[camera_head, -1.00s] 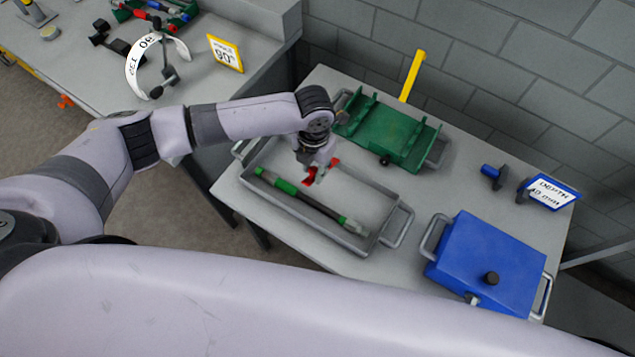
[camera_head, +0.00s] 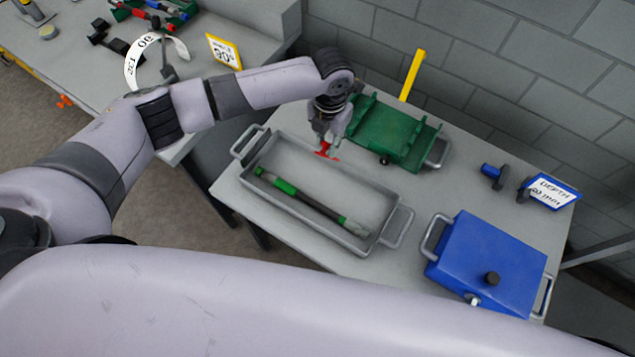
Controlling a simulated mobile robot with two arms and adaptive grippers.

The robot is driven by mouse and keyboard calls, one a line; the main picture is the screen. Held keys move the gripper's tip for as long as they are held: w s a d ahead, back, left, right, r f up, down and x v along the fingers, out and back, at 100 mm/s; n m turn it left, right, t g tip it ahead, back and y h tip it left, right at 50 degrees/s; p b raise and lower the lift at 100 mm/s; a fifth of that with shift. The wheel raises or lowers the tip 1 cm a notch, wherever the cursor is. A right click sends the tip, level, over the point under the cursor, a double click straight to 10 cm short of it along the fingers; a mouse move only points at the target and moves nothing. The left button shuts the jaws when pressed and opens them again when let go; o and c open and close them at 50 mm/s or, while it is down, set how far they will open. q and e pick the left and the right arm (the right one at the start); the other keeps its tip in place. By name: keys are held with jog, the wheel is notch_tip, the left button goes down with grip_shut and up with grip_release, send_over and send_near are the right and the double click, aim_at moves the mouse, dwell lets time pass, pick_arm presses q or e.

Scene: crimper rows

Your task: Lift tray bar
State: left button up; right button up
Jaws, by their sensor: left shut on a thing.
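A dark bar (camera_head: 311,203) with green bands and a light section near its right end lies lengthwise in a grey open tray (camera_head: 282,238). The tray has a handle at each end and stands on the grey table. My left gripper (camera_head: 325,146) is over the far wall of the tray, pointing down, apart from the bar. It is shut on a small red piece (camera_head: 326,153), whose full shape is partly hidden by the fingers. My right gripper is out of view.
A green tray (camera_head: 392,137) stands behind the left gripper, close to it. A blue lidded box (camera_head: 485,262) with a black knob is at the right. A blue-framed sign (camera_head: 552,192) and a yellow upright bar (camera_head: 412,76) are along the back.

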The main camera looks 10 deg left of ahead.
pick_arm(q)
jog(key=shift+w+d+r, duration=0.2)
jog(key=shift+w+r, duration=0.3)
jog(key=shift+w, duration=0.15)
jog(key=w+b, duration=0.1)
jog(key=w+d+b, duration=0.1)
jog(key=w+b, duration=0.1)
jog(key=w+d+b, duration=0.1)
jog(key=w+b, duration=0.1)
jog(key=shift+f, duration=0.3)
jog(key=w+b, duration=0.2)
jog(key=w+d+b, duration=0.1)
jog(key=w+b, duration=0.1)
jog(key=shift+w+d+r, duration=0.1)
jog(key=shift+d, duration=0.1)
jog(key=shift+r, duration=0.15)
jog(key=o, duration=0.8)
jog(key=shift+o, duration=0.2)
